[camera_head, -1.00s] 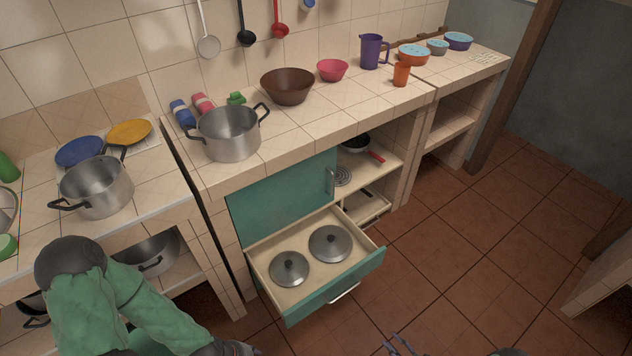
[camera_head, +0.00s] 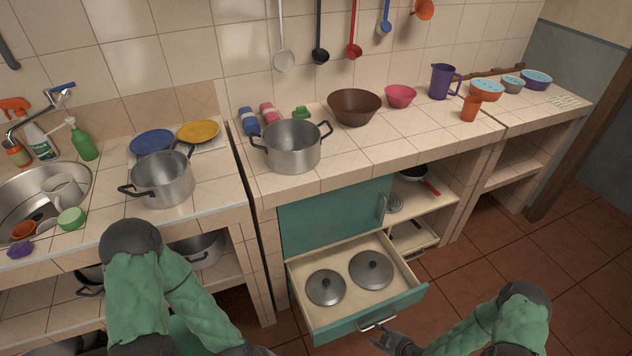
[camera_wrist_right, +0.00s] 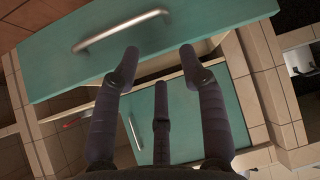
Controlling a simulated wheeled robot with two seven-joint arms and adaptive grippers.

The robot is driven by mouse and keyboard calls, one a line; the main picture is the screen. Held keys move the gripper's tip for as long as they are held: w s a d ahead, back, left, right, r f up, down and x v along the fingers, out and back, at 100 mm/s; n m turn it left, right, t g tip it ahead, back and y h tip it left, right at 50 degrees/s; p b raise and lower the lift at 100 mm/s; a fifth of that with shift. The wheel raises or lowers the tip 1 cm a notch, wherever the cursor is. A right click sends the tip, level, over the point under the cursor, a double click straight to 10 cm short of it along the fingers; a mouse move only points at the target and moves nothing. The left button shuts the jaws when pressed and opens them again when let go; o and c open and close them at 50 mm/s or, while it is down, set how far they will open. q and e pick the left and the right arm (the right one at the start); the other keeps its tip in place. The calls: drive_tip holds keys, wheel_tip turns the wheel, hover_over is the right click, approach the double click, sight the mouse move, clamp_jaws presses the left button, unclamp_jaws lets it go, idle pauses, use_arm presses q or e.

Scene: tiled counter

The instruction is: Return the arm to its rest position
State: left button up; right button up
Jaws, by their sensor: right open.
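My right gripper (camera_head: 384,341) is at the bottom of the head view, close to the front of the open teal drawer (camera_head: 350,329) and its metal handle (camera_head: 378,323). In the right wrist view the gripper (camera_wrist_right: 159,52) has its fingers spread with nothing between them. The drawer handle (camera_wrist_right: 122,31) shows just beyond the fingertips, and I see no grip on it. My left arm (camera_head: 150,285) comes in bent at the lower left; its gripper is out of the picture.
The drawer holds two grey lids (camera_head: 371,270). A steel pot (camera_head: 292,147) and a brown bowl (camera_head: 354,107) stand on the counter above. Another pot (camera_head: 163,180) stands on the left counter beside the sink (camera_head: 82,178). Open brown floor (camera_head: 480,262) lies to the right.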

drive_tip(key=s+a+r+m+g, duration=0.7)
drive_tip(key=s+a+r+m, duration=0.2)
drive_tip(key=s+a+r, duration=0.3)
drive_tip(key=shift+s+a+r+m+p, duration=0.35)
drive_tip(key=shift+s+a, duration=0.3)
drive_tip(key=shift+a, duration=0.35)
